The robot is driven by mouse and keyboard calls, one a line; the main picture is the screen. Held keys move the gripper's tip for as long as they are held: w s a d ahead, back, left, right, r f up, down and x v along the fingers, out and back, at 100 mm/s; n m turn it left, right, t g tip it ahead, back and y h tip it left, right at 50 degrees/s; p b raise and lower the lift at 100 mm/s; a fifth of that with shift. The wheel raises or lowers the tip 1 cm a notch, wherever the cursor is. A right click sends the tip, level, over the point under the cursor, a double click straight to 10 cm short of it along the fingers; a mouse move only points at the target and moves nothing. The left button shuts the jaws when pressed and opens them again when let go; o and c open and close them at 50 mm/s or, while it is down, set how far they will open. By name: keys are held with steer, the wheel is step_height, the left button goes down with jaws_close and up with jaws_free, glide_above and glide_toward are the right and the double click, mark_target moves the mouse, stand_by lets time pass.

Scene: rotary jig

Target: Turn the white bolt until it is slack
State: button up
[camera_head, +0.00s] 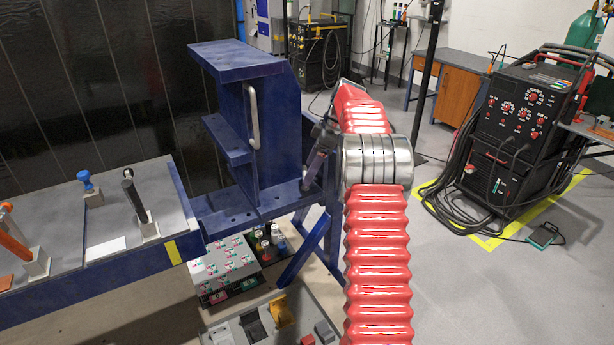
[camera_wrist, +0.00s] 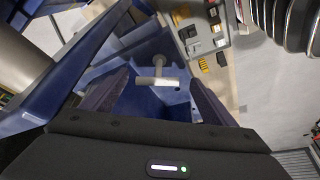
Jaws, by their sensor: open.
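The white bolt (camera_wrist: 158,82) shows in the wrist view as a pale T-shaped piece with a crossbar and a short stem, on a blue surface. My gripper (camera_wrist: 158,77) is open, with one dark finger on each side of the bolt. Gaps show between the fingers and the bolt, and I see no contact. The depth between fingertips and bolt is hard to tell. In the head view my gripper (camera_head: 316,163) is a dark shape by the right side of the blue jig (camera_head: 231,58). I cannot make out the bolt there.
A grey curved handle (camera_head: 254,118) stands on the jig's face. A grey workbench (camera_head: 60,235) with upright tools lies to the left.

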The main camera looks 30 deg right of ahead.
steer(key=v, duration=0.8)
steer(key=shift+r, duration=0.25)
steer(key=shift+s+d, duration=0.1)
steer(key=shift+s, duration=0.05)
steer(key=s+a+f+m+h, duration=0.2)
steer(key=s+a+f+m, duration=0.15)
steer(key=f+m, duration=0.4)
steer(key=s+a+r+m+t, duration=0.1)
steer(key=s+a+r, duration=0.2)
steer(key=s+a, duration=1.2)
steer(key=s+a+r+m+t+h, duration=0.1)
steer(key=s+a+r, duration=0.3)
steer(key=s+a, duration=1.1)
steer(key=a, duration=0.3)
steer(key=shift+s+t+h, duration=0.25)
steer(key=shift+t+h, duration=0.05)
steer(key=shift+t, duration=0.1)
